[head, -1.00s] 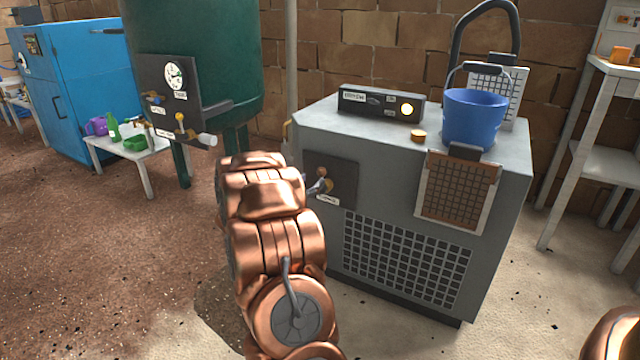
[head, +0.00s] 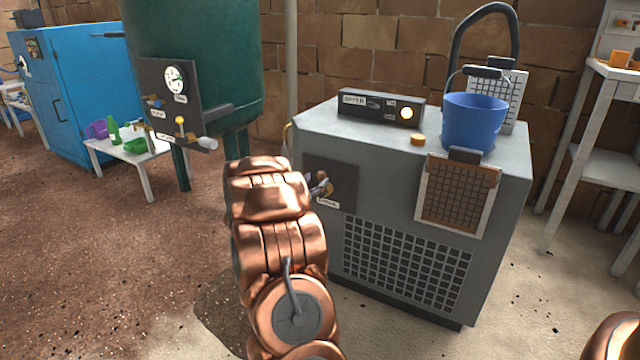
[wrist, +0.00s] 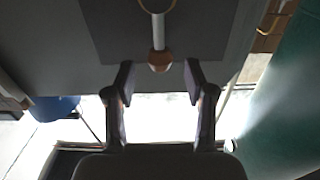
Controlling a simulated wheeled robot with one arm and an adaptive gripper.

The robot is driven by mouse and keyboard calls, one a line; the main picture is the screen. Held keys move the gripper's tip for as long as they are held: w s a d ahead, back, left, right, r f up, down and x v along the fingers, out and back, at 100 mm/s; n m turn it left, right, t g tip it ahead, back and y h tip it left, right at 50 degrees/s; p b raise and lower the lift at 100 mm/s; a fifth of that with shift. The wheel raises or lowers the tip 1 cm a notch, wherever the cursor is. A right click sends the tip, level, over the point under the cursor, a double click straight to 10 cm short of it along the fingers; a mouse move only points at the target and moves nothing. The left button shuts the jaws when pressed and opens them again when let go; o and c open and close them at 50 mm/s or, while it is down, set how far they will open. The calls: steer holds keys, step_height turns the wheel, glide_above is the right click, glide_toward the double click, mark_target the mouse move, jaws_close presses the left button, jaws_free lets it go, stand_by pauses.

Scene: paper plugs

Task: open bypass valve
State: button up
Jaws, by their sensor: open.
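The bypass valve (head: 321,187) sits on a dark panel (head: 343,177) on the front of the grey dryer cabinet, above a small white label, partly hidden by my arm. In the wrist view its grey lever (wrist: 158,32) points down the picture and ends in an orange-brown knob (wrist: 160,61). My gripper (wrist: 160,78) is open and empty. Its fingertips are on either side of the knob's line, just below the knob in the picture; I see no contact. In the head view my gripper is mostly hidden behind my copper arm.
The cabinet (head: 490,260) carries a blue bucket (head: 474,120), a dryer control box (head: 382,106) and an orange cap (head: 418,139). A framed filter (head: 458,193) hangs on its front. A green tank (head: 205,60) with a gauge panel stands left. Floor is open at left.

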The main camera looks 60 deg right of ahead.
mark_target(319, 178)
steer(key=shift+d+p, duration=0.95)
steer(key=shift+d, duration=0.55)
steer(key=c, duration=0.8)
